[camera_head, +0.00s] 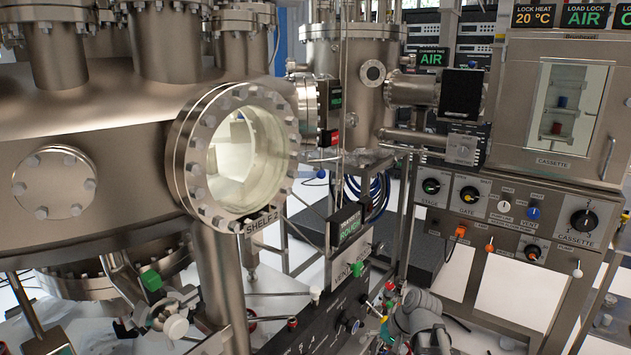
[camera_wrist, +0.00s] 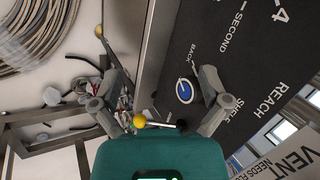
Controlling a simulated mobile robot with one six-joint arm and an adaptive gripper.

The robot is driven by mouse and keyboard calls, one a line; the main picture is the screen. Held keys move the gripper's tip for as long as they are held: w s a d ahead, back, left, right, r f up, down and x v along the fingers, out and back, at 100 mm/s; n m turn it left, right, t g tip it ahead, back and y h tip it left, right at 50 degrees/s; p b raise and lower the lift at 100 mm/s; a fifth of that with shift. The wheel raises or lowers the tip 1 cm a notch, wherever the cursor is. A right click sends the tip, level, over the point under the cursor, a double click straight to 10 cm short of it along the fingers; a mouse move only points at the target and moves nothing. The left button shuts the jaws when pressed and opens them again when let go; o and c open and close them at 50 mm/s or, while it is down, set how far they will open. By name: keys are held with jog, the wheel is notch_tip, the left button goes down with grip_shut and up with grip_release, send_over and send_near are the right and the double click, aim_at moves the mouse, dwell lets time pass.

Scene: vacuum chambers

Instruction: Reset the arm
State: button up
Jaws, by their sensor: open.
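My gripper (camera_wrist: 157,80) is open in the wrist view, its two grey fingers spread apart at left and right. Nothing is held between them. A yellow ball on a pale rod (camera_wrist: 139,121) shows low between the fingers; I cannot tell how near it is to them. The right finger overlaps the black control panel (camera_wrist: 232,45) in the picture; I cannot tell if they touch. In the head view a grey jointed part (camera_head: 415,315) low at right of centre looks like my arm. The fingertips are not clear there.
A blue knob (camera_wrist: 184,90) sits on the black panel beside the right finger. A vent sign (camera_wrist: 285,155) stands at lower right. A coiled hose (camera_wrist: 35,30) lies upper left. In the head view a large steel chamber (camera_head: 90,120) fills the left; a cassette cabinet (camera_head: 510,110) stands right.

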jog(key=s+d+f+n+g+h, duration=0.1)
jog(key=s+f+n+g+h, duration=0.15)
jog(key=s+h, duration=0.45)
notch_tip(320, 180, up, 14)
jog(key=y+p, duration=0.1)
jog(key=p, duration=1.2)
jog(key=shift+s+d+n+t+p, duration=0.2)
jog(key=shift+s+n+t+p, duration=0.15)
jog(key=shift+n+t+p, duration=0.1)
jog(key=shift+f, duration=0.15)
